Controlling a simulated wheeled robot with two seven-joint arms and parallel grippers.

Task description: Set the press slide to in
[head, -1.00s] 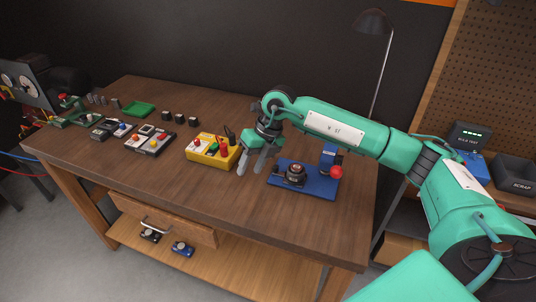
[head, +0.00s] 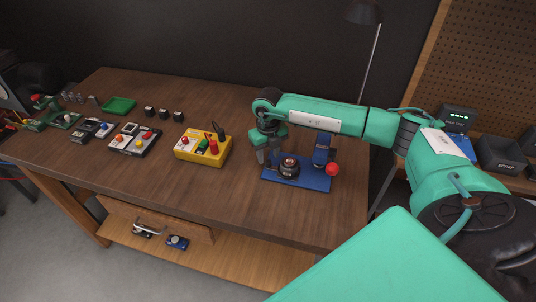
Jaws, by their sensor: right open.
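The blue press (head: 314,180) lies on the right part of the wooden workbench. It has a blue base plate, a dark round part (head: 288,167) on its left side, and an upright blue block with a red ball knob (head: 332,169) on the right. I cannot tell the slide's position. My right gripper (head: 267,155) points down at the left back edge of the press, its fingers open and empty. Whether a finger touches the press is hard to tell. My left gripper is not in view.
A yellow box (head: 188,152) with red parts stands left of the press. Farther left are grey devices, several dark blocks and a green tray (head: 118,106). The workbench (head: 210,195) is clear in front. A lamp (head: 364,14) stands behind.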

